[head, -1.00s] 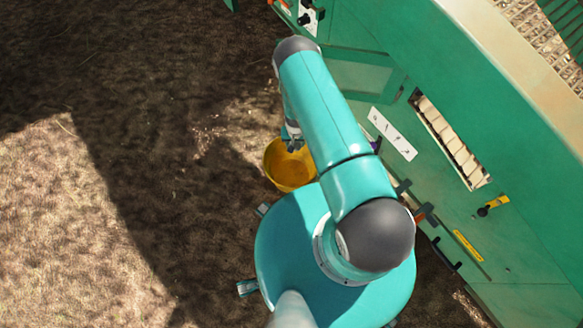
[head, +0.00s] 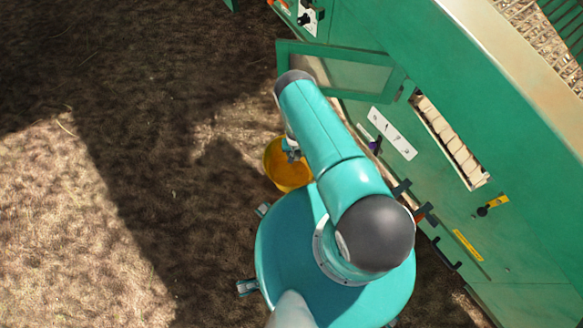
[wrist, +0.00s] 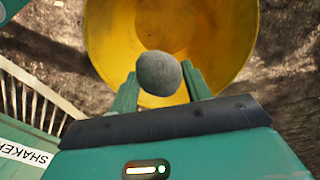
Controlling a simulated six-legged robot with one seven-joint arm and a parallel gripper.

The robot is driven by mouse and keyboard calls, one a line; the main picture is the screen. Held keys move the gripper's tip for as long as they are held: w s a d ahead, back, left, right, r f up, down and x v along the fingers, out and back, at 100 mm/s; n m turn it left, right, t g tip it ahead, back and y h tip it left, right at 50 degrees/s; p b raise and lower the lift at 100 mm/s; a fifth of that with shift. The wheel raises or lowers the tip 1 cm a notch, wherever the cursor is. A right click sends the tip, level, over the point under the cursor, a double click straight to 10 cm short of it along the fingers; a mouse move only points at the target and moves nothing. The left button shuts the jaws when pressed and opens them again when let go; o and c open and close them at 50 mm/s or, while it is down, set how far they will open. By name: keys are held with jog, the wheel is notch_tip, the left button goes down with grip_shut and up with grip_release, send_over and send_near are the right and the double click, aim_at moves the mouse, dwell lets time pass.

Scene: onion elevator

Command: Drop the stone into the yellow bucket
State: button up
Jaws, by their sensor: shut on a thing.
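The stone (wrist: 160,73) is grey and round. In the wrist view my gripper (wrist: 160,82) is shut on it, with one green finger on each side. The yellow bucket (wrist: 228,22) lies behind and below the stone in that view, and the stone overlaps its opening. In the head view the yellow bucket (head: 287,176) stands on the ground by my body, and my gripper (head: 293,157) is over its upper rim area. The stone cannot be made out in the head view.
The green machine (head: 460,150) fills the right side, with a framed door panel (head: 335,72) swung out near my arm. A label reading "SHAKER" (wrist: 24,155) shows at lower left in the wrist view. Open dirt ground (head: 110,190) lies to the left.

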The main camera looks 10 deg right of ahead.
jog(key=o, duration=1.4)
jog(key=shift+r, duration=0.1)
